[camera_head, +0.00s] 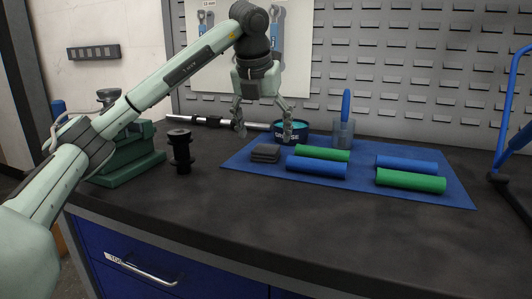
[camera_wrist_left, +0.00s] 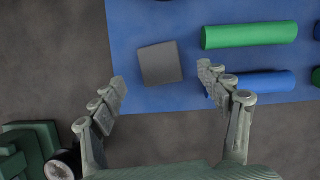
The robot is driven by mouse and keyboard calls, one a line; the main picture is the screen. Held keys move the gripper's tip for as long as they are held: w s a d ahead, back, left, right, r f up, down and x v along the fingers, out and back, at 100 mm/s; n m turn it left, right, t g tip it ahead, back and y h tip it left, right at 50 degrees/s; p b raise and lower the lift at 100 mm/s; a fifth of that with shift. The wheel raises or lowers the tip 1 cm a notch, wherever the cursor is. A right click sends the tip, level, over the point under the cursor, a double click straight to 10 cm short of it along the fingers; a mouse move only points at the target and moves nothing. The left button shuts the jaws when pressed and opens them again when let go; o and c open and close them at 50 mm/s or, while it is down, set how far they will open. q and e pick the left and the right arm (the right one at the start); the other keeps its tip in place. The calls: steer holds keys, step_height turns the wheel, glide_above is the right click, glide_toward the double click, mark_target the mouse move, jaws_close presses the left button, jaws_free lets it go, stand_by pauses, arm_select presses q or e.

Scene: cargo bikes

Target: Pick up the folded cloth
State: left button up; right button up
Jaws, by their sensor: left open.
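The folded cloth (camera_head: 266,153) is a small dark grey square lying at the left end of a blue mat (camera_head: 420,200) on the workbench. In the left wrist view the cloth (camera_wrist_left: 160,63) lies flat, ahead of and between the fingertips. My left gripper (camera_head: 263,130) is open and empty above the bench, over the mat's left end near the cloth. In the wrist view the left gripper (camera_wrist_left: 162,82) shows both fingers spread wide, apart from the cloth. My right gripper is not in view.
Green (camera_head: 322,153) and blue (camera_head: 316,167) rolls lie right of the cloth. A tin (camera_head: 291,132) and a cup (camera_head: 343,133) holding a blue-handled tool stand behind. A black spool (camera_head: 181,152) and green vise (camera_head: 125,160) stand left. The bench front is clear.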

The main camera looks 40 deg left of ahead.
mark_target(265, 148)
arm_select(q)
steer(key=x, duration=0.4)
steer(key=shift+a+f, duration=0.1)
steer(key=shift+f, duration=0.2)
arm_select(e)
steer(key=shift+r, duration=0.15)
arm_select(q)
steer(key=shift+c, duration=0.3)
steer(key=c, duration=1.1)
steer(key=shift+r, duration=0.15)
step_height(265, 148, up, 4)
steer(key=shift+w+r, duration=0.1)
steer(key=shift+s+a+r+p, duration=0.2)
steer(key=shift+a+r, duration=0.9)
steer(key=shift+a, duration=0.85)
steer(key=shift+s+a+r+p, duration=0.1)
steer(key=shift+a+r+p, duration=0.15)
steer(key=shift+a+r, duration=1.3)
steer(key=shift+s+a+r+p, duration=0.2)
steer(key=shift+a+r, duration=0.5)
steer(key=shift+a, duration=1.65)
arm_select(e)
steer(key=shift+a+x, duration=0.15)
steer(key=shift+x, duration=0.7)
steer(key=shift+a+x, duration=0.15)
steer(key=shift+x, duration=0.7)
